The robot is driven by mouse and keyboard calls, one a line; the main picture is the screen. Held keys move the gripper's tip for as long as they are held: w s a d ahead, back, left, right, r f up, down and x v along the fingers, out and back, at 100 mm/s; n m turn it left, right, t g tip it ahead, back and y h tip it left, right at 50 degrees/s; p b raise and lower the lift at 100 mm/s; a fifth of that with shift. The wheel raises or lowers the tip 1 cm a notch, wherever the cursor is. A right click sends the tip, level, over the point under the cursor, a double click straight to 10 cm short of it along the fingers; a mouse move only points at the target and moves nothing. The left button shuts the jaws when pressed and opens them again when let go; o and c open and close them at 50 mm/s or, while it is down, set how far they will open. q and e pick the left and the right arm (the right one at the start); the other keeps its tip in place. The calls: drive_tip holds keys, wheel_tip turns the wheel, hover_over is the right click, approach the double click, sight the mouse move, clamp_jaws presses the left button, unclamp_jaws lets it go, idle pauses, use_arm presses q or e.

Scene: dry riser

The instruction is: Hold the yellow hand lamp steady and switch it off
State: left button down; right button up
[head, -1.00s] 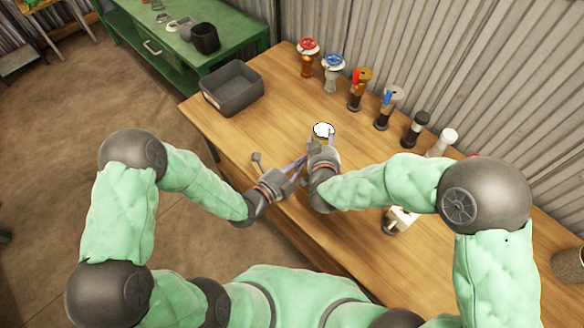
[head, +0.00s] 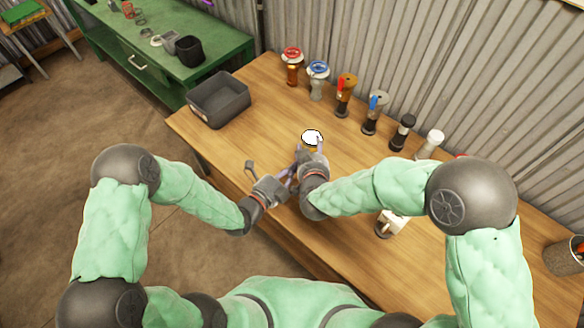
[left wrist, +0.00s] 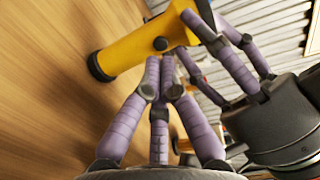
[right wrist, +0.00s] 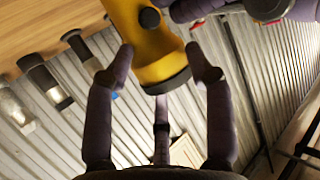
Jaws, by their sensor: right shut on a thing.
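The yellow hand lamp (left wrist: 130,50) has a black end ring and a dark round button on its side. In the head view only its bright white face (head: 312,137) and a little yellow show above my right gripper (head: 307,160). My right gripper is shut on the lamp, with fingers on both sides of it in the right wrist view (right wrist: 160,65). My left gripper (head: 290,177) is beside the lamp. In the left wrist view its fingers (left wrist: 163,62) are drawn together with tips near the button; I cannot tell whether they touch it.
A row of valves and fittings, including a red-wheeled one (head: 292,55) and a blue-wheeled one (head: 318,70), stands along the back of the wooden table (head: 250,130). A grey bin (head: 219,98) sits at the left end. A white-topped item (head: 392,222) stands near my right forearm.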

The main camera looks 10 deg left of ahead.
use_arm(q)
drive_tip(key=shift+w+d, duration=0.2)
drive_tip(key=shift+w, duration=0.1)
idle(0.4)
drive_tip(key=shift+a, duration=0.1)
drive_tip(key=v, duration=0.6)
drive_tip(key=shift+f, duration=0.1)
idle(1.7)
